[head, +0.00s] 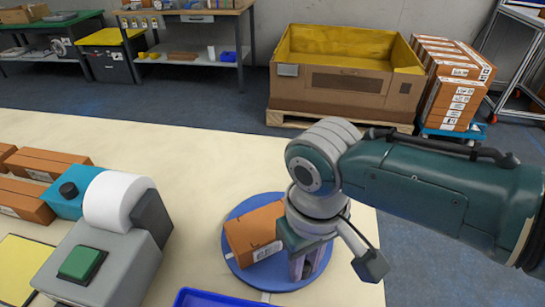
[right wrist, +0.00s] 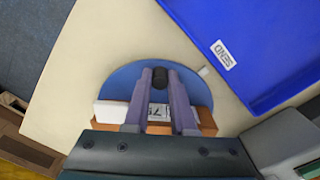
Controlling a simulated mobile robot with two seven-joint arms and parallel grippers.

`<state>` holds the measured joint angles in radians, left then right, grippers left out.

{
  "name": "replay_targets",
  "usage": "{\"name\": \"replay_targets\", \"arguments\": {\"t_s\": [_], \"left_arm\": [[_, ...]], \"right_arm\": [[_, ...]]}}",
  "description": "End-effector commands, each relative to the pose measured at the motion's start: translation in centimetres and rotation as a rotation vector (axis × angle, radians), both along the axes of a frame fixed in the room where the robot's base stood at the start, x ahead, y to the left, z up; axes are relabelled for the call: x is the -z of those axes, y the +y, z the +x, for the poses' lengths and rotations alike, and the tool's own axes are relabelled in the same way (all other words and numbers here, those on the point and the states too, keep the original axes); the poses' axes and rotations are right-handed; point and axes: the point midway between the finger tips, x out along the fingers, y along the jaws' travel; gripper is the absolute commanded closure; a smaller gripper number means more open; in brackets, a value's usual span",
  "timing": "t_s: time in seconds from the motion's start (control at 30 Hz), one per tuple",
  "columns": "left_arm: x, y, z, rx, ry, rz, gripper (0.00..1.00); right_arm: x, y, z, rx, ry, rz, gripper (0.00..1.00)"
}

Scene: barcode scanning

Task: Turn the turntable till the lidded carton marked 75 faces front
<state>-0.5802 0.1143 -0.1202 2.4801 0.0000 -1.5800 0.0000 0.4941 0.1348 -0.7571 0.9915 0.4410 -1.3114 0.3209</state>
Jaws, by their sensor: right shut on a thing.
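The round blue turntable (head: 243,275) sits on the cream table; it also shows in the right wrist view (right wrist: 118,84). An orange-brown carton (head: 251,229) stands on it, turned at an angle, with a white label on its lower right side. In the right wrist view the carton (right wrist: 207,122) shows behind the fingers, and its partly covered label seems to read 75. My right gripper (head: 307,262) is low over the turntable's right part. In the wrist view it (right wrist: 160,82) is shut on a dark knob (right wrist: 160,77) at the turntable. My left gripper is out of view.
A blue tray (head: 200,299), marked SEND in the wrist view (right wrist: 235,35), lies close in front of the turntable. A grey device with a green button (head: 82,263) and a white roll (head: 117,200) stand left. More cartons (head: 45,165) lie at the far left.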

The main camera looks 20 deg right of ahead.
Motion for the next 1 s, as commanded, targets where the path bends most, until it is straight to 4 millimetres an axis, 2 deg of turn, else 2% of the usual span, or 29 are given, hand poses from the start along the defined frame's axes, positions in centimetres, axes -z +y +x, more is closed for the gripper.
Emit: {"name": "replay_targets", "arguments": {"t_s": [0.53, 1.0], "left_arm": [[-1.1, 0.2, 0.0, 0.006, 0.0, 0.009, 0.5], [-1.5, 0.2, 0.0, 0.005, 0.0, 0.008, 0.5]], "right_arm": [[-0.1, 2.2, -0.2, 0.272, -0.001, 0.002, 1.0], [-0.1, 3.2, -0.1, 0.503, -0.002, 0.001, 1.0]]}}
